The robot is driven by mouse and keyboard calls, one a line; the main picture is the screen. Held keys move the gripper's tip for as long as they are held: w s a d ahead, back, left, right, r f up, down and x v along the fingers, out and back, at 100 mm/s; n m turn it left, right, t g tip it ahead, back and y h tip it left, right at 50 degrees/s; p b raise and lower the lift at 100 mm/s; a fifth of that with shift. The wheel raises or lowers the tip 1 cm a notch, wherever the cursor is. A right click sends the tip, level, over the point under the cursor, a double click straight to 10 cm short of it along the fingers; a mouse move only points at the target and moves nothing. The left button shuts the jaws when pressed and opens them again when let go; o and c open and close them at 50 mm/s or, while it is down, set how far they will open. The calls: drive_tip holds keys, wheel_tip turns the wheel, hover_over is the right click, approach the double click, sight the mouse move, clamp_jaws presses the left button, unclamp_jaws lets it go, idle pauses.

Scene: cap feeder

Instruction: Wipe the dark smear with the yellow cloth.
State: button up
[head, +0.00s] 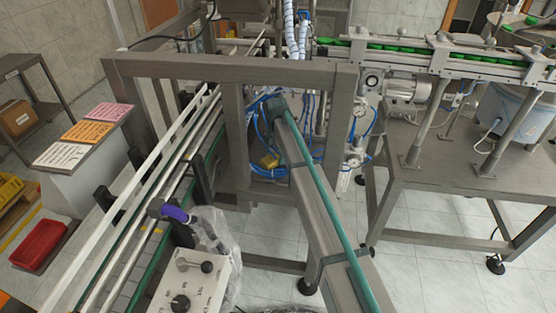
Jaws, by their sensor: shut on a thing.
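My gripper does not show in the head view. I cannot make out the yellow cloth for sure. A small yellow thing (269,161) shows among blue hoses behind the steel frame, too small to tell what it is. I see no dark smear that I can pick out on any surface.
A steel frame (231,68) crosses the middle. A conveyor with white rails (130,190) runs along the left, by a control box (188,283) with dark knobs. A steel table (470,168) stands right. A red bin (39,246) is at far left. Tiled floor (440,265) is open at lower right.

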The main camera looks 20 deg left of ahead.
drive_tip(key=shift+d+r+p, duration=0.1)
drive_tip(key=shift+r+p, duration=1)
drive_tip(key=shift+r, duration=1.95)
